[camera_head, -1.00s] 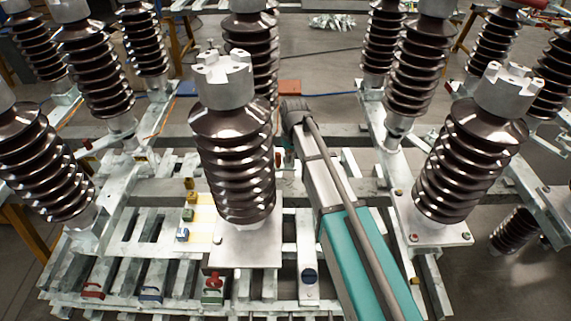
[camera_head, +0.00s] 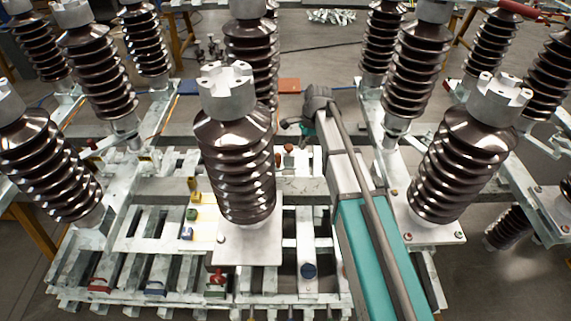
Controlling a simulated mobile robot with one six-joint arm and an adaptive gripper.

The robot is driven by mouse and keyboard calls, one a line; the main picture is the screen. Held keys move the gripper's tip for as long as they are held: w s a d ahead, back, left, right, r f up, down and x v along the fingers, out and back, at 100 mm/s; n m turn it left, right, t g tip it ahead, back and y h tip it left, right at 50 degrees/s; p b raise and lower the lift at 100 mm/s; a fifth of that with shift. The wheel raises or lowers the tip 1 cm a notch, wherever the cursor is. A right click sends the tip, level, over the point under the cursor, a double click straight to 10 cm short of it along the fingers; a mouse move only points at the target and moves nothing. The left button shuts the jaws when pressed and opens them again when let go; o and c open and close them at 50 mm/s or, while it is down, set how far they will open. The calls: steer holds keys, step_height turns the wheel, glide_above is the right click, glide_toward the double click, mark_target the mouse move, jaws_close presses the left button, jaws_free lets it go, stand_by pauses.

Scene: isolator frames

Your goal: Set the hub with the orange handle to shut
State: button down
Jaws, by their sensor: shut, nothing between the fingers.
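My arm reaches in from the lower right, and my gripper (camera_head: 288,123) shows small and dark at its far end, shut and empty, partly hidden by my wrist. Just in front of it, two small orange-brown upright pieces (camera_head: 288,148) stand on the frame beside the central insulator. I cannot tell whether either is the orange handle, and no hub with a clearly orange handle can be made out. My gripper appears apart from these pieces. The central insulator (camera_head: 236,165) hides part of the frame behind it.
Ribbed brown insulators stand all around, including one at right (camera_head: 466,165) and one at left (camera_head: 45,160). Red (camera_head: 99,286) and blue (camera_head: 154,289) handles and a blue disc (camera_head: 309,270) sit along the front. Small yellow, green and blue blocks (camera_head: 191,214) lie left of centre.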

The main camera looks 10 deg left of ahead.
steer(key=shift+w+d+r+m, duration=0.1)
steer(key=shift+d+r+m, duration=0.1)
steer(key=shift+m, duration=0.5)
steer(key=shift+f, duration=0.15)
steer(key=s+a+f+b, duration=0.3)
steer(key=a+f+b, duration=0.2)
steer(key=f+b, duration=0.4)
steer(key=shift+a+f, duration=0.15)
steer(key=shift+a, duration=0.2)
stand_by(0.6)
stand_by(0.4)
